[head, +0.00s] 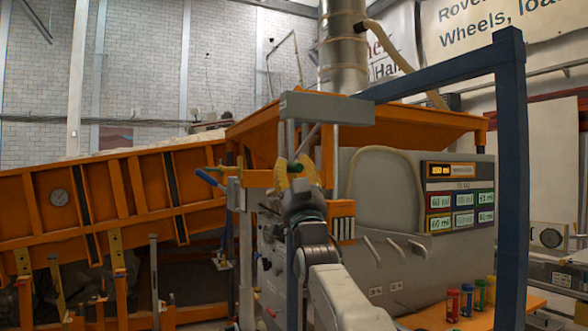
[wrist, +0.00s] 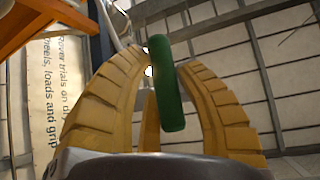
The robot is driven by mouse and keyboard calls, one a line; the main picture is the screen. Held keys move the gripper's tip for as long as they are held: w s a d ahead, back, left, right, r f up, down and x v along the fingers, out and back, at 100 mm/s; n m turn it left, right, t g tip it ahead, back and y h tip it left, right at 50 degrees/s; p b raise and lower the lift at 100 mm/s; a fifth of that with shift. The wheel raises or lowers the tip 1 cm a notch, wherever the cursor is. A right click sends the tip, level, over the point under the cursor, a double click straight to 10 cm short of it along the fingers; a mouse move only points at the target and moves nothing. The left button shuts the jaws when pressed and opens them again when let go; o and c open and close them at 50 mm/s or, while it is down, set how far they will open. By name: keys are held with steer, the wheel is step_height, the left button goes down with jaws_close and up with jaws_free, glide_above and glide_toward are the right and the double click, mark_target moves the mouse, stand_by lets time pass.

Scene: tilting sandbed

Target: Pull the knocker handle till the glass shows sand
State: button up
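In the wrist view the green knocker handle (wrist: 165,85) lies lengthwise between the fingers (wrist: 163,66). Both fingertips appear to meet its sides, so the gripper looks shut on it. In the head view the handle is hard to make out behind my gripper. The glass and any sand in it cannot be made out with certainty.
A tilted orange sandbed (head: 110,195) stands at left. A blue post (head: 512,180) rises at right, before a grey cabinet with a display panel (head: 459,198). Red, blue and green containers (head: 466,298) stand on an orange table (head: 430,318) at lower right.

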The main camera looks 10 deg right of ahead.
jaws_close()
step_height(320, 180, down, 5)
steer(key=b, duration=0.5)
steer(key=shift+w+f, duration=0.1)
steer(key=shift+f, duration=0.05)
steer(key=shift+o, duration=1.5)
jaws_free()
steer(key=o, duration=0.4)
steer(key=shift+c, duration=0.2)
steer(key=v, duration=1.2)
